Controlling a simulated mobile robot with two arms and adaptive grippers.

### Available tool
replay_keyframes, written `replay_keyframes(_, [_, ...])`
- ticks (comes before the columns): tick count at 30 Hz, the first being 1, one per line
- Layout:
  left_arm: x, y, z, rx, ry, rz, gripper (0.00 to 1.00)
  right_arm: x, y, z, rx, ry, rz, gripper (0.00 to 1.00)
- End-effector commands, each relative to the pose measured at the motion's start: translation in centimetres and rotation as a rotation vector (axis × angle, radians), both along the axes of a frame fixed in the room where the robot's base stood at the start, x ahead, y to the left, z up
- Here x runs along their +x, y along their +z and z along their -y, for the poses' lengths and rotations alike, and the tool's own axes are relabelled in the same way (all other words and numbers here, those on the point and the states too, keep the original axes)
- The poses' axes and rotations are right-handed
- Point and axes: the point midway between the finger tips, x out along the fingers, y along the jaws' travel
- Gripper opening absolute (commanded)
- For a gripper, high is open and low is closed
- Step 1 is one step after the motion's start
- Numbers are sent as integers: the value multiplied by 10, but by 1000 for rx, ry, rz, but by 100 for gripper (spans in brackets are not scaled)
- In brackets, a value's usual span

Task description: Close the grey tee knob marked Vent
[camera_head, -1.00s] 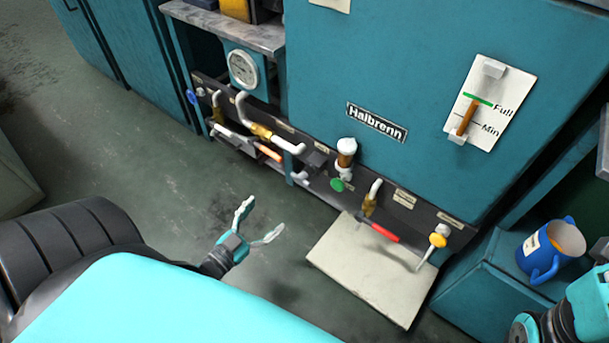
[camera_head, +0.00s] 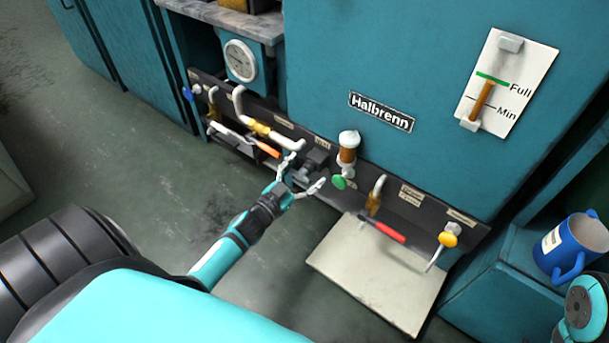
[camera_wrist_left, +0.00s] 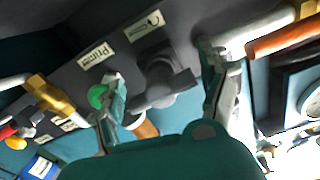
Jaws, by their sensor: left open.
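The grey tee knob (camera_head: 315,158) sits on the dark manifold strip at the foot of the teal cabinet. In the left wrist view the tee knob (camera_wrist_left: 163,88) shows a round hub with a bar across it, below a small pale label (camera_wrist_left: 145,26) too blurred to read. My left gripper (camera_head: 304,176) is open, with its fingers reaching toward the knob. In the wrist view my left gripper (camera_wrist_left: 163,68) has one finger on each side of the knob; I cannot see contact. My right gripper is out of view.
A green knob (camera_head: 339,182) and an amber sight glass (camera_head: 347,157) stand just right of the tee knob. An orange-handled valve (camera_head: 267,150) is to its left, a red-handled one (camera_head: 390,232) farther right. A pale tray (camera_head: 375,280) lies below.

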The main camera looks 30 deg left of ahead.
Motion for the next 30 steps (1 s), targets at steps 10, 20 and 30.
replay_keyframes(10, [3,0,0,0,0,-1,74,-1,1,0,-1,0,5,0])
replay_keyframes(20, [3,0,1,0,0,0,31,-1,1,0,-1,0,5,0])
replay_keyframes(30, [2,0,1,-1,-1,0,12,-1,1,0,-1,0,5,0])
